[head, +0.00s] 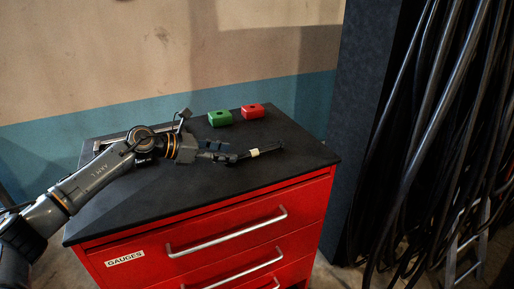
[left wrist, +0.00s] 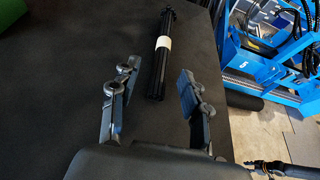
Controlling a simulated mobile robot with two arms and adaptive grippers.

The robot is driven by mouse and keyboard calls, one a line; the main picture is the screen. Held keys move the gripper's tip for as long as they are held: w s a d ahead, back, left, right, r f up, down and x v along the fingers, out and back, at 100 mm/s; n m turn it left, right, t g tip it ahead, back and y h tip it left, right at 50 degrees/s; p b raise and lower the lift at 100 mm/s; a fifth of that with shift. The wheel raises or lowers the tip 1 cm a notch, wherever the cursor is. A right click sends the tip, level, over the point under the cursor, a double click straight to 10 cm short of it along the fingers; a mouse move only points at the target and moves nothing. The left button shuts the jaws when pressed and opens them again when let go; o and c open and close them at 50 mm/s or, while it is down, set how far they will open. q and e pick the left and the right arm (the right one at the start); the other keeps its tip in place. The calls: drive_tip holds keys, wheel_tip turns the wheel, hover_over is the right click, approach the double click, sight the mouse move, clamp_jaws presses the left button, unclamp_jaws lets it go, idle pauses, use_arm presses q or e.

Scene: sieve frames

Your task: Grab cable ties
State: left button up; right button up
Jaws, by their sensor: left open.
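The cable ties (head: 267,150) are a black bundle with a pale band, lying on the dark top of the red cabinet. In the left wrist view the bundle (left wrist: 157,75) runs lengthwise, its near end between the finger ends and its far end beyond them. My left gripper (head: 233,156) is low over the top at the left end of the bundle. In the left wrist view the left gripper (left wrist: 157,84) is open, with one finger on each side of the bundle and gaps between. Nothing is held. My right gripper is not seen.
A green block (head: 220,118) and a red block (head: 252,111) sit at the back of the cabinet top (head: 300,158). Red drawers (head: 230,228) with metal handles face front, one labelled GAUGES. Black cables (head: 440,110) hang at the right. A blue frame (left wrist: 262,80) stands beyond the top's edge.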

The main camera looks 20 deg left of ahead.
sight(241, 154)
use_arm(q)
drive_tip(key=shift+w+d+f+p, duration=0.1)
drive_tip(key=shift+w+d+p, duration=0.7)
drive_tip(key=shift+d+p, duration=0.3)
drive_tip(key=shift+f+p+x, duration=0.2)
drive_tip(key=shift+p+x, duration=0.25)
drive_tip(key=shift+x, duration=0.7)
drive_tip(key=shift+w+f, duration=0.2)
drive_tip(key=shift+w, duration=0.05)
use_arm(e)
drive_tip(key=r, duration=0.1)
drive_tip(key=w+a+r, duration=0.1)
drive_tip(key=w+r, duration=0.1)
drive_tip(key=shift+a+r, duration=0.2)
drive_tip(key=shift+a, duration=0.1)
use_arm(q)
drive_tip(key=shift+s, duration=0.1)
drive_tip(key=shift+c, duration=0.7)
drive_tip(key=c, duration=0.7)
clamp_jaws()
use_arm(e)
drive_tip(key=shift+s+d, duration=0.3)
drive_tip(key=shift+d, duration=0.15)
